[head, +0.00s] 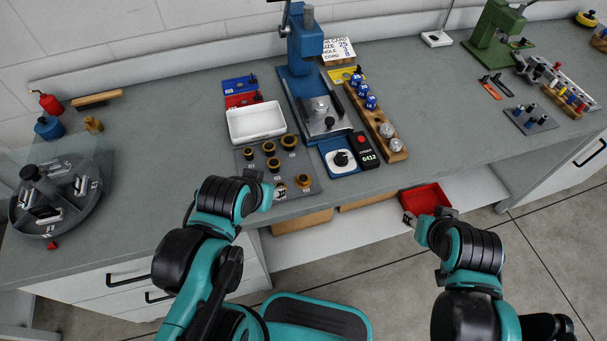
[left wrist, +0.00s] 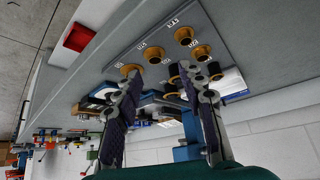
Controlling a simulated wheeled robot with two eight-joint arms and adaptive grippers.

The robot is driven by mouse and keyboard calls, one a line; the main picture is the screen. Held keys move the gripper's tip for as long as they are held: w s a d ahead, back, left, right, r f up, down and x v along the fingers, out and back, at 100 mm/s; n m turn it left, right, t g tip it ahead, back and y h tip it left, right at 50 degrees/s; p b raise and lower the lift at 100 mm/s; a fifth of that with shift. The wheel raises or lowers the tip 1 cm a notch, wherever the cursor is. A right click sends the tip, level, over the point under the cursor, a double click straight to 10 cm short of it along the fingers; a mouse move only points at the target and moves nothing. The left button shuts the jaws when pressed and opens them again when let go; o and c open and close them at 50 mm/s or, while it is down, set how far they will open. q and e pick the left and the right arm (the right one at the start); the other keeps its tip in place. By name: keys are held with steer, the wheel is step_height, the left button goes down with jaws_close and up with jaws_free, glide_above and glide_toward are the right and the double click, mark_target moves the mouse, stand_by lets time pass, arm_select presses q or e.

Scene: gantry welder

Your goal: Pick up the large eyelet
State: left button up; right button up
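Several brass-rimmed eyelets with dark centres stand on a grey plate (head: 241,164) near the front edge of the bench. An eyelet at the back right (head: 289,142) and one at the front right (head: 303,181) look among the widest; I cannot tell surely which is the large one. My left gripper (head: 264,184) is over the front of the plate, partly hiding it. In the left wrist view its two fingers (left wrist: 162,100) are spread with nothing between them, and eyelets (left wrist: 184,36) show beyond. My right gripper (head: 408,219) is in front of the bench by a red tray; its fingers are unclear.
A white tray (head: 256,122) sits behind the plate. A blue press (head: 306,75) stands behind to the right, with a white-topped blue pad (head: 341,159) and a black counter (head: 364,150) beside the plate. A round carousel (head: 57,200) is at the left. The red tray (head: 426,198) is low at right.

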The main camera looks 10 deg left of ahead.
stand_by(0.4)
arm_select(q)
steer(key=shift+o, duration=0.9)
steer(key=shift+w+r+n+p, duration=0.2)
steer(key=shift+r+n+p, duration=0.15)
steer(key=shift+n, duration=0.05)
steer(key=w+r+n+g+h+p, duration=0.1)
steer(key=w+r+n+g+p, duration=0.25)
steer(key=n, duration=0.25)
steer(key=n+g+h+p, duration=0.4)
steer(key=n+p, duration=0.3)
steer(key=n, duration=0.4)
glide_toward(304, 182)
steer(key=shift+y, duration=0.3)
steer(key=b+x, duration=0.1)
steer(key=x, duration=0.2)
steer(key=b+x, duration=0.2)
steer(key=x, duration=0.1)
steer(key=shift+d+f, duration=0.15)
steer(key=shift+d, duration=0.2)
steer(key=c, duration=0.8)
